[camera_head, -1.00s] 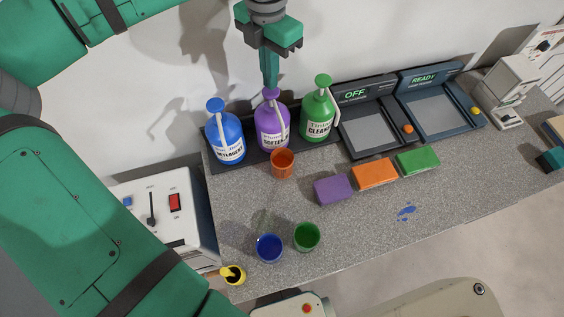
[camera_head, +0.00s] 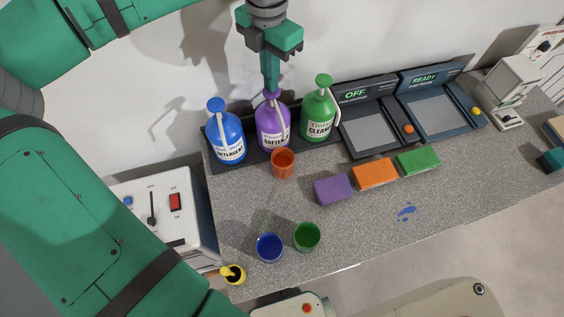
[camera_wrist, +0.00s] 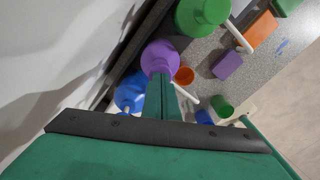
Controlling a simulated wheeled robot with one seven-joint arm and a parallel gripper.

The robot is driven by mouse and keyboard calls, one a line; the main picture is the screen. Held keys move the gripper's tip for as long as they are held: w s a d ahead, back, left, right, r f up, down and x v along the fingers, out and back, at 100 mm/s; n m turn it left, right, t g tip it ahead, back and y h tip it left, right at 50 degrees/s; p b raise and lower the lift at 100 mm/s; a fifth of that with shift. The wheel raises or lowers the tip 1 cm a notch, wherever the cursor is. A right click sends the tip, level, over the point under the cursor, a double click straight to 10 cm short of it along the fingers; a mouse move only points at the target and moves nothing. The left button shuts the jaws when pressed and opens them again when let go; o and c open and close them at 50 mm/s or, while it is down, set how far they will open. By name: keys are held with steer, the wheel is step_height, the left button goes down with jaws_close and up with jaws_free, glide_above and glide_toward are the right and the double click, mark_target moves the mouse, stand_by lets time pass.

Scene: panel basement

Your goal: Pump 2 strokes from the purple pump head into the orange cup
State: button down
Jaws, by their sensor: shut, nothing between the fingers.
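The purple pump bottle (camera_head: 272,130) stands on the dark rack between the blue bottle and the green bottle. My gripper (camera_head: 271,92) is shut and empty, pointing down with its fingertips at the top of the purple pump head. In the wrist view my fingers (camera_wrist: 162,84) lie over the purple pump head (camera_wrist: 160,56), whose top they partly hide. The orange cup (camera_head: 284,163) stands upright on the counter just in front of the purple bottle, below its white spout. It also shows in the wrist view (camera_wrist: 184,76). I cannot make out liquid in it.
A blue bottle (camera_head: 226,137) and a green bottle (camera_head: 318,115) stand close on either side. A blue cup (camera_head: 269,248) and a green cup (camera_head: 307,237) are nearer the front. Purple, orange (camera_head: 375,173) and green blocks lie to the right, before two dark panels reading OFF and READY.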

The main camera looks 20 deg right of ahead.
steer(key=shift+f, duration=1.35)
steer(key=shift+r, duration=0.15)
steer(key=shift+w+r, duration=0.1)
steer(key=shift+r, duration=1.45)
steer(key=shift+f, duration=0.1)
